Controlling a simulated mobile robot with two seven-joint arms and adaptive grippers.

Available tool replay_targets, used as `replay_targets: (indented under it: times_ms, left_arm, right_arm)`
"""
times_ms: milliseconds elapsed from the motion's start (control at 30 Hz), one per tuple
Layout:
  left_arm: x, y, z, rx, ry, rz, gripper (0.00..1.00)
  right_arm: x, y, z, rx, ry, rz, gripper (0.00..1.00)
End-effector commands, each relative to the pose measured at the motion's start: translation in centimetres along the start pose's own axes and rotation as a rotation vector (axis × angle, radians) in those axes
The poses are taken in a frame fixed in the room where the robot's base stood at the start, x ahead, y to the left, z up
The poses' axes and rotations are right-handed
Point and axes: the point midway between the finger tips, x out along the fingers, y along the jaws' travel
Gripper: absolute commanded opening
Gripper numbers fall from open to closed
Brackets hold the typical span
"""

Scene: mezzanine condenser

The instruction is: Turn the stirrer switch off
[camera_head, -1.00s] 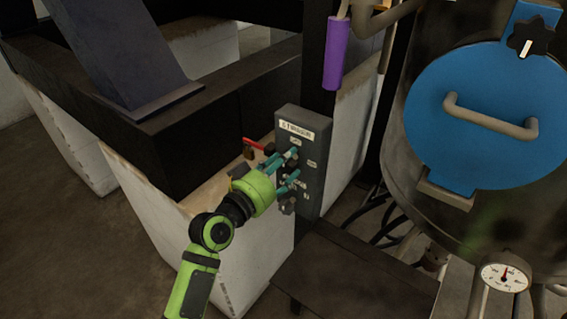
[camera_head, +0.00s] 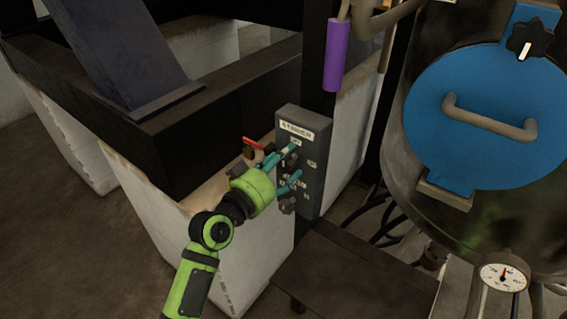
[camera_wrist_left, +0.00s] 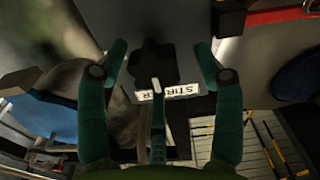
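The stirrer control box (camera_head: 313,190) is a grey panel with a white label on top, fixed beside a pale block. A dark stirrer switch knob (camera_head: 290,160) sits on its face below the label. My left gripper (camera_head: 296,162) is at the panel, its teal fingers apart, one above and one below the knob. In the left wrist view the black knob (camera_wrist_left: 152,63) lies between the spread fingers of the gripper (camera_wrist_left: 160,52), with visible gaps on both sides. The stirrer label (camera_wrist_left: 182,92) shows beside it. My right gripper is out of view.
A red-handled valve (camera_head: 253,143) is just left of the box. A purple-sleeved handle (camera_head: 335,54) hangs above. A vessel with a blue hatch (camera_head: 475,120) and a gauge (camera_head: 504,277) stands at right.

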Motion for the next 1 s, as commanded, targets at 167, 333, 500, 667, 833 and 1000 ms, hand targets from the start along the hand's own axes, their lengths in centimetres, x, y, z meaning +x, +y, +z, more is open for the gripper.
replay_targets:
  times_ms: [167, 333, 500, 667, 833, 1000]
  left_arm:
    - [-0.5, -0.1, 0.3, 0.001, -0.006, -0.001, 0.67]
    - [-3.0, -0.1, 0.4, 0.002, -0.007, -0.001, 0.67]
    - [-6.8, -0.1, 0.3, 0.004, -0.007, -0.001, 0.67]
    - [-9.7, 0.0, 0.2, 0.002, -0.005, 0.0, 0.67]
    - [-11.6, -0.1, 0.0, 0.001, -0.001, -0.001, 0.67]
    - [-12.1, 0.0, 0.0, -0.001, 0.0, 0.0, 0.67]
  right_arm:
    - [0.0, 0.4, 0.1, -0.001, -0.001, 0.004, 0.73]
    - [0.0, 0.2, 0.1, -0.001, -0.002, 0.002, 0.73]
    - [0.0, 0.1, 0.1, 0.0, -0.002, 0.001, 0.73]
    - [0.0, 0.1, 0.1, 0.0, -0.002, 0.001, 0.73]
    - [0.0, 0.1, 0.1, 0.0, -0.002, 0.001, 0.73]
    - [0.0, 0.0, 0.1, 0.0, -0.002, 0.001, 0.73]
